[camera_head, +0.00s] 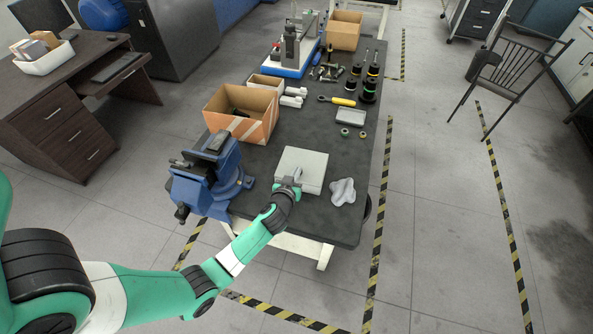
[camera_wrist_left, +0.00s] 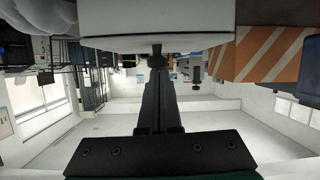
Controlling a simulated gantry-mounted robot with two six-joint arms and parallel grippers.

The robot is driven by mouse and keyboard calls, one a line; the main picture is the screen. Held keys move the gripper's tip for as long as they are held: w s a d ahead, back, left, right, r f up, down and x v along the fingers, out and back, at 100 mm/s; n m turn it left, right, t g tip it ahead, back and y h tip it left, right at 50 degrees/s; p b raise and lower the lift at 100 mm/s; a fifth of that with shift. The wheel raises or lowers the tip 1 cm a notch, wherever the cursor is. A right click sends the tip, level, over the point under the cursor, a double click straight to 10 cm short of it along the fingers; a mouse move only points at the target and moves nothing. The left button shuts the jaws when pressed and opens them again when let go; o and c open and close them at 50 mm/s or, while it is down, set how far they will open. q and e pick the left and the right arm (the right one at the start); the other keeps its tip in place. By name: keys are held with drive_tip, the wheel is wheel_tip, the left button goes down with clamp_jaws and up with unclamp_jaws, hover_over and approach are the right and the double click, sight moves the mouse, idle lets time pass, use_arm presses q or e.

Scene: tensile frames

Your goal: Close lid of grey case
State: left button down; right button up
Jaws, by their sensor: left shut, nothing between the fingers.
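The grey case (camera_head: 304,166) lies on the dark workbench near its front end. Its top looks flat and level, and the lid appears down, though I cannot tell whether it is fully closed. My left gripper (camera_head: 290,187) is shut and empty at the near edge of the case. In the left wrist view the shut fingers (camera_wrist_left: 157,62) reach up to the pale edge of the case (camera_wrist_left: 160,28). Whether they touch it is hard to tell. My right gripper is not in view.
An open cardboard box (camera_head: 242,112) sits behind the vise. A small grey tray (camera_head: 350,117) and several tools lie farther back.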

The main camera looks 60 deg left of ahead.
use_arm(q)
drive_tip(key=shift+f, duration=0.1)
wheel_tip(320, 180, up, 5)
drive_tip(key=p, duration=0.4)
drive_tip(key=f+v, duration=0.1)
drive_tip(key=v, duration=0.8)
drive_tip(key=shift+s+d+f, duration=0.2)
drive_tip(key=shift+s+d, duration=0.2)
drive_tip(key=shift+s, duration=0.1)
drive_tip(key=shift+w, duration=0.1)
